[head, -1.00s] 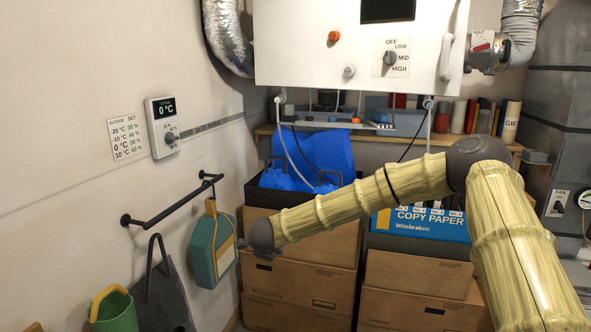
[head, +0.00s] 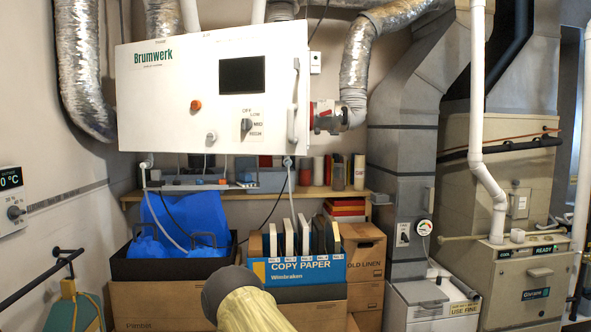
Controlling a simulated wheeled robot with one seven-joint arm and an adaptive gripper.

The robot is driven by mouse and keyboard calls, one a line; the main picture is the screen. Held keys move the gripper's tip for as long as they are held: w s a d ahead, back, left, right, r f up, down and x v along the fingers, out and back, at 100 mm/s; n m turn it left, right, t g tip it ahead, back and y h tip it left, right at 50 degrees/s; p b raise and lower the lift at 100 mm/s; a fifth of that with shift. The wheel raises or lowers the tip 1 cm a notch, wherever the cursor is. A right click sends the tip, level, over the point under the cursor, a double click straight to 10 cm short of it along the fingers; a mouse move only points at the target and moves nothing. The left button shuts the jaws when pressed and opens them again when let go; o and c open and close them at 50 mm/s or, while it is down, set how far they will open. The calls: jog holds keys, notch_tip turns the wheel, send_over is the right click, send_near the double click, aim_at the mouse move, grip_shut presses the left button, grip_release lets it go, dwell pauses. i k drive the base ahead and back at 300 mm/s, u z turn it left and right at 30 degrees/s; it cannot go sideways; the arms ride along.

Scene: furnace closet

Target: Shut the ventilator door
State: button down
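The ventilator (head: 165,100) is a white wall-hung box marked Brumwerk. Its white front carries a dark screen (head: 242,74), an orange knob (head: 196,105) and an OFF/LOW/MID/HIGH dial (head: 247,125). An upright white handle (head: 293,105) is on the front's right edge. From this angle I cannot tell whether the front door is flush or slightly ajar. My arm shows only as a dark joint and a pale bamboo-like link at the bottom middle, well below the ventilator. My gripper is out of view.
Below hang cables and a narrow tray (head: 200,186). A shelf (head: 325,191), a dark bin with blue bags (head: 188,216), a copy paper box (head: 298,270) and cartons stand beneath. A grey duct (head: 397,165) and furnace (head: 528,284) fill the right.

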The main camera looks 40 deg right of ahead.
aim_at(235, 74)
jog(key=z, duration=0.45)
jog(key=k, duration=1.1)
jog(key=u, duration=0.2)
jog(key=i, duration=0.55)
jog(key=u, duration=0.6)
jog(key=i, duration=1.45)
jog(key=z, duration=0.85)
